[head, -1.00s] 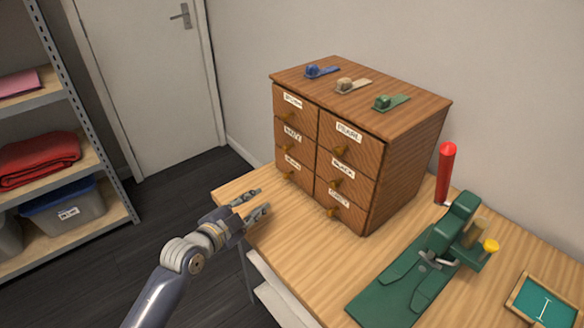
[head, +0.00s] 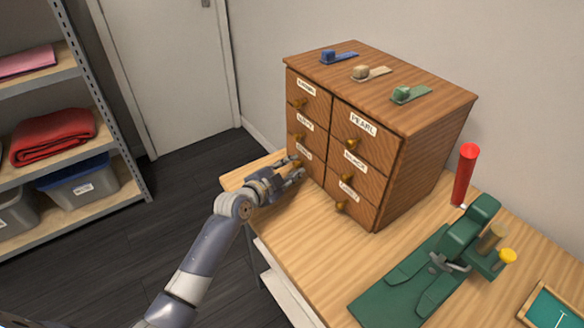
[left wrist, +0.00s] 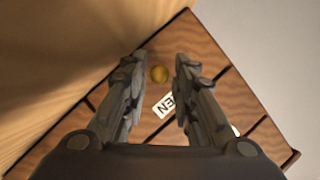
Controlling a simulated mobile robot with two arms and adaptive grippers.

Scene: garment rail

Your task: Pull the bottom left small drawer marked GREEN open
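The wooden cabinet (head: 385,190) stands on the table with two columns of small labelled drawers with brass knobs. The bottom left drawer (head: 306,170) is flush with the front, partly hidden by my left gripper (head: 298,170). In the left wrist view its label (left wrist: 165,104) shows the letters "EN", the rest covered by a finger. Its brass knob (left wrist: 159,74) lies between the tips of my left gripper (left wrist: 158,75), with gaps visible on both sides. The left gripper is open around the knob. My right gripper is not in view.
Three small coloured items, including a blue one (head: 338,56), lie on the cabinet top. A shelf rack (head: 110,120) stands at left.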

